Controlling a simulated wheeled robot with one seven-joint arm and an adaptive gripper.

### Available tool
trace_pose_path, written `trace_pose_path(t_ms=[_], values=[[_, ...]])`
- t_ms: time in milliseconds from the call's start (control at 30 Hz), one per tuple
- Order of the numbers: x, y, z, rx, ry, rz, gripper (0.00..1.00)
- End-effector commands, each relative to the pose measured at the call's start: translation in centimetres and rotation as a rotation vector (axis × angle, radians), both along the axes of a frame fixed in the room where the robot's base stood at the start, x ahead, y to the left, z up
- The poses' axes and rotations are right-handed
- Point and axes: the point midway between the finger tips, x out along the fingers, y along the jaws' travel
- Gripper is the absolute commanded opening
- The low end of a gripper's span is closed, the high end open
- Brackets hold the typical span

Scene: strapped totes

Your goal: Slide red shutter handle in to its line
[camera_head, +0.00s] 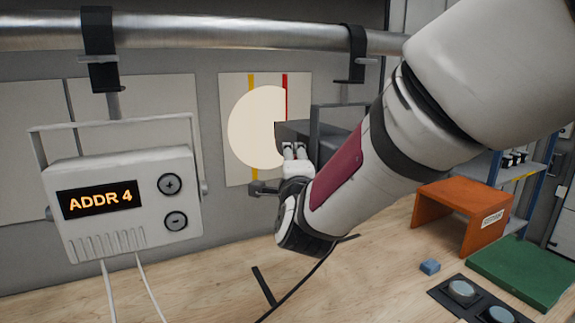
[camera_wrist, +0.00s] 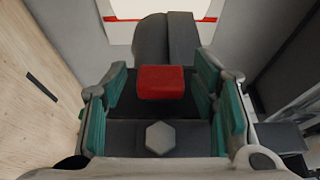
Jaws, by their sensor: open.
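The red shutter handle (camera_wrist: 160,82) is a small red block on the dark body of the lamp (camera_wrist: 150,40), and it shows in the wrist view. My gripper (camera_wrist: 161,92) is open, with teal-padded fingers on the left and right of the handle and gaps on both sides. In the head view my gripper (camera_head: 295,150) is at the front of the dark lamp (camera_head: 310,132), and the handle is hidden there. A pale disc of light (camera_head: 256,130) lies on the wall panel. Its right side looks cut straight near the red line (camera_head: 285,88); a yellow line (camera_head: 251,86) stands further left.
A white box reading ADDR 4 (camera_head: 125,200) hangs at left from the metal rail (camera_head: 200,32). A dark bracket (camera_wrist: 283,138) is right of my gripper.

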Motion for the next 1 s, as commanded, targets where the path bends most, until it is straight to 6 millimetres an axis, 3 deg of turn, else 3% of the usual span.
trace_pose_path(t_ms=[500, 700, 1000], values=[[-9.4, 0.0, 0.1, 0.0, -0.002, 0.002, 0.53], [-11.1, 0.0, 0.0, 0.0, -0.001, 0.002, 0.53], [-11.3, 0.0, 0.0, 0.0, 0.001, 0.001, 0.53]])
